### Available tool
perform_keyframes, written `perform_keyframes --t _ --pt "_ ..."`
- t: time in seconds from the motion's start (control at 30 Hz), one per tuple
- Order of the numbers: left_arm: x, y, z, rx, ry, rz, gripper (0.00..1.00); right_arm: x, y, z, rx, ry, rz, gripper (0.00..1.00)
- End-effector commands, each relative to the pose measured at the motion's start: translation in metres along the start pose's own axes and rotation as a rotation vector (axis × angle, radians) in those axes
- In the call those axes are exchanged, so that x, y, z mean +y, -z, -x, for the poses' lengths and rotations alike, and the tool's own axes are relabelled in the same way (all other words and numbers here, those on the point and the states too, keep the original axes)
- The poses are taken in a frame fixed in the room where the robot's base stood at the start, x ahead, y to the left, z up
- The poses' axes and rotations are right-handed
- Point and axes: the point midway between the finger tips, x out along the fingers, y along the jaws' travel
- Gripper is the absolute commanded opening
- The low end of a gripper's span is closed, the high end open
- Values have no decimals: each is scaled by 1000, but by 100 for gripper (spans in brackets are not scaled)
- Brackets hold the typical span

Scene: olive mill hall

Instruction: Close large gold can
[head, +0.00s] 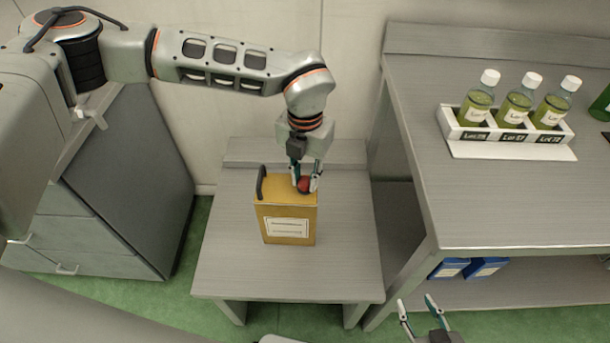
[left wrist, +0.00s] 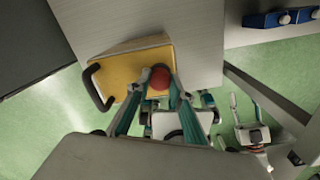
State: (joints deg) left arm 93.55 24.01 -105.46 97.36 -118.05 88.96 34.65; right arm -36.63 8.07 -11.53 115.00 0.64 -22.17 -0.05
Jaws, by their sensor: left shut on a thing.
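The large gold can (head: 287,222) stands upright on a low grey table, with a white label on its front and a dark handle on its top left. In the left wrist view the can's yellow top (left wrist: 130,72) shows from above. A red cap (head: 304,185) is at the right of the can's top; it also shows in the left wrist view (left wrist: 160,76). My left gripper (head: 305,187) points down from above and is shut on the red cap. Whether the cap is seated on the opening is hidden. My right gripper (head: 420,302) is open and empty at the bottom edge of the head view.
The low table (head: 230,265) is otherwise clear. A higher bench (head: 455,200) on the right carries a white rack (head: 510,150) with three green bottles. Blue containers (head: 487,268) sit on its lower shelf. A grey drawer cabinet (head: 120,190) stands left.

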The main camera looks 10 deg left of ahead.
Motion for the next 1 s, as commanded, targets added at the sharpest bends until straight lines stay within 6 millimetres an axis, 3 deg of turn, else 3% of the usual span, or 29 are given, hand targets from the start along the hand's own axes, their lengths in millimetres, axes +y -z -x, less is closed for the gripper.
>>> perform_keyframes --t 0.37,0.4,0.43,0.47,0.7,0.73,1.0 --pt "0 0 0 0 0 0 6 0 0 0 0 0 0 40" --pt "0 0 0 0 0 0 32 0 1 0 1 0 0 40" --pt "0 0 0 0 0 0 39 0 2 0 2 0 0 40" --pt "0 0 0 0 0 0 41 0 2 -1 4 -1 0 40" --pt "0 0 0 0 0 0 41 2 8 -4 13 -3 2 40" --pt "0 0 0 0 0 0 33 3 8 -4 14 -3 2 40" --pt "0 0 0 0 0 0 33 2 8 -4 13 -3 2 40"
